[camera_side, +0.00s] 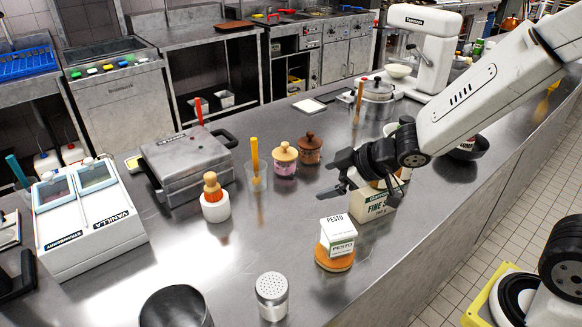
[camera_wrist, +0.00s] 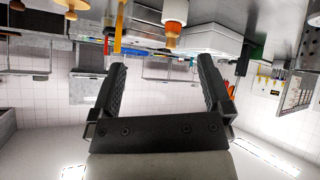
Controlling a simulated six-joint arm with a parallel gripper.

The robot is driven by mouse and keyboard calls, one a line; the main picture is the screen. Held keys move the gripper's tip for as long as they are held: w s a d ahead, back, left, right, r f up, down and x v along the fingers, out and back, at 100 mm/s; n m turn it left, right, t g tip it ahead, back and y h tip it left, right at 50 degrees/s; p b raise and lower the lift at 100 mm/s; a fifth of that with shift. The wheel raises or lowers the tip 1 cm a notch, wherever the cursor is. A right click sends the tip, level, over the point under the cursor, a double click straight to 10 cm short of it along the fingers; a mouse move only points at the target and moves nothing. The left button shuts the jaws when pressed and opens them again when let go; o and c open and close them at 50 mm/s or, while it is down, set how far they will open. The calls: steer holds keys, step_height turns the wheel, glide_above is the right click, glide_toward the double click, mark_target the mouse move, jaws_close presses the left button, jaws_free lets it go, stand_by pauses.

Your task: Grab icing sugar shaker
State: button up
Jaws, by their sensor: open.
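A silver shaker (camera_side: 271,296) with a perforated domed top stands upright at the front of the steel counter in the side view; I take it for the icing sugar shaker. My gripper (camera_side: 352,186) is up and to the right of it, well apart, beside the fine salt or sugar box (camera_side: 372,204); the box's label is partly hidden. In the wrist view my gripper (camera_wrist: 162,64) has its two black fingers spread with nothing between them. I cannot make out the shaker for certain in the wrist view.
A pesto box (camera_side: 338,237) on a round wooden base stands between my gripper and the shaker. A dark round object (camera_side: 175,308) is left of the shaker.

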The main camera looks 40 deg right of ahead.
steer(key=s+a+n+g+y, duration=0.75)
steer(key=a+y, duration=0.25)
steer(key=a, duration=0.3)
steer(key=t, duration=0.1)
glide_toward(274, 284)
steer(key=a, duration=0.3)
steer(key=shift+w+d+f, duration=0.2)
steer(key=shift+w+f, duration=0.1)
steer(key=shift+f, duration=0.05)
steer(key=shift+x, duration=1.3)
steer(key=shift+f, duration=0.1)
steer(key=shift+h, duration=0.3)
steer(key=shift+x, duration=2.55)
steer(key=shift+c, duration=0.2)
